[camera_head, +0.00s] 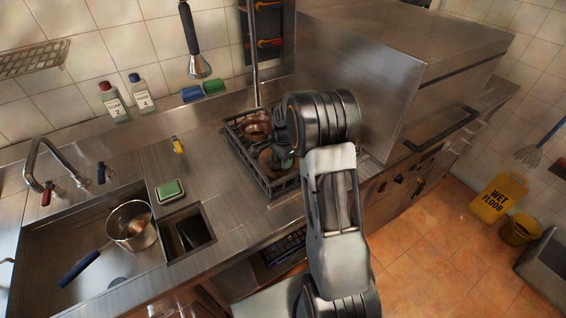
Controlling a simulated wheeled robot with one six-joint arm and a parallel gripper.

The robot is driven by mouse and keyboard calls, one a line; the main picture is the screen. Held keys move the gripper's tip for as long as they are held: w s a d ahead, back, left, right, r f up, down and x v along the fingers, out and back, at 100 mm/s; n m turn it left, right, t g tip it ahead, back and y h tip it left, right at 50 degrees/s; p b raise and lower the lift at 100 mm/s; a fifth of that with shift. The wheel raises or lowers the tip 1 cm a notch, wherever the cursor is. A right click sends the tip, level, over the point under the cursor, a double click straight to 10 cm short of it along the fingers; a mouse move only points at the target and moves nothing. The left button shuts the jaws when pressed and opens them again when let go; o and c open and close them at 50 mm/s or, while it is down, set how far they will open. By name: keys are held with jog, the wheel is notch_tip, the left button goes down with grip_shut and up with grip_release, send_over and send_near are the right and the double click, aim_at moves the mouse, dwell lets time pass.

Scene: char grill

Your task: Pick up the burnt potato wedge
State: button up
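I cannot make out a burnt potato wedge in the head view. A small yellow and dark object (178,146) lies on the steel counter behind the sponge; it is too small to tell what it is. My arm rises at the middle right, in front of the dish rack (262,178) and the big steel machine. My gripper does not show; I see only arm links, and they hide part of the rack's right side.
A sink with a steel pot (132,226) is at left, beside a small square basin (188,234). A green sponge (169,191) and two bottles (113,101) are on the counter. The large steel machine (375,90) blocks the right. A wet floor sign (497,198) stands on open tiled floor.

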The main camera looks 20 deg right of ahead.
jog(key=shift+c, duration=1.3)
jog(key=shift+r, duration=0.6)
jog(key=s+a+r+b, duration=0.3)
jog(key=s+a+r, duration=0.1)
jog(key=s+r, duration=0.7)
jog(key=shift+s+r+b, duration=0.4)
jog(key=shift+s, duration=0.8)
jog(key=shift+a, duration=0.1)
